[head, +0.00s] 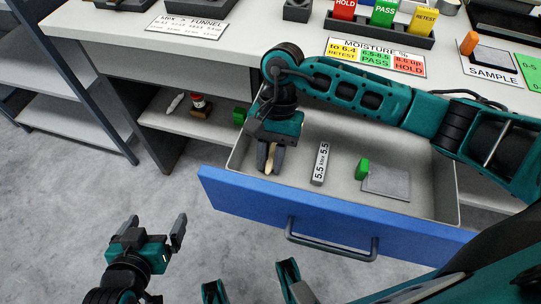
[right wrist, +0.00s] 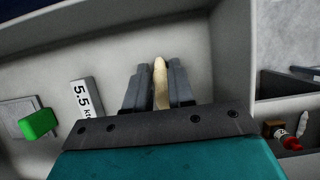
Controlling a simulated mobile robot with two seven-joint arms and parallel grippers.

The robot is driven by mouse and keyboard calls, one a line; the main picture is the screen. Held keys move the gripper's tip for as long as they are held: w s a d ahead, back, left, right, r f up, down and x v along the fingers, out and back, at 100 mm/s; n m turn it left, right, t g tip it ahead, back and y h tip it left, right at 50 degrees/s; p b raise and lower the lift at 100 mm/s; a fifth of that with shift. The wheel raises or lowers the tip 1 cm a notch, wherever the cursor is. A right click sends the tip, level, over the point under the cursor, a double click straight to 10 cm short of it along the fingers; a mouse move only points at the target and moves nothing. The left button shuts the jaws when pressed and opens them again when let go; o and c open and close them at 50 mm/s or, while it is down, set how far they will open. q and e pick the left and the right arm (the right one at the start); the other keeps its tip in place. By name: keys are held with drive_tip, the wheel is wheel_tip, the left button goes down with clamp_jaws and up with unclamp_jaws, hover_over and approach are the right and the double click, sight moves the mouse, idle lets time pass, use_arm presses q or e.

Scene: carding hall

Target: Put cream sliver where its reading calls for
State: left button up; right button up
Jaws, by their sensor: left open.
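The cream sliver (head: 272,161) is a short pale strip at the left end of the open drawer. My right gripper (head: 270,158) reaches down into the drawer with a finger on each side of it. In the right wrist view the cream sliver (right wrist: 160,80) fills the gap between the fingers, which look closed on it. My left gripper (head: 148,232) is open and empty, over the floor in front of the drawer. A moisture card (head: 376,57) on the table reads to 6.4 RETEST, 6.5-8.5 PASS, 8.6 up HOLD. Red HOLD (head: 344,9), green PASS (head: 384,12) and yellow RETEST (head: 424,20) markers stand in a dark rack.
The blue-fronted drawer (head: 270,215) also holds a 5.5 label block (head: 320,163), a green block (head: 362,168) and a grey pad (head: 387,182). A SAMPLE card (head: 491,72) lies at the table's right. A shelf (head: 165,120) below holds small items.

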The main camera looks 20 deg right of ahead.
drive_tip(key=o, duration=0.4)
drive_tip(key=shift+r, duration=0.1)
drive_tip(key=shift+r+p, duration=0.2)
drive_tip(key=shift+p, duration=0.15)
drive_tip(key=v, duration=1.1)
drive_tip(key=shift+w+d+r+p, duration=0.15)
drive_tip(key=shift+w+r+p, duration=0.05)
drive_tip(key=shift+r+p, duration=0.15)
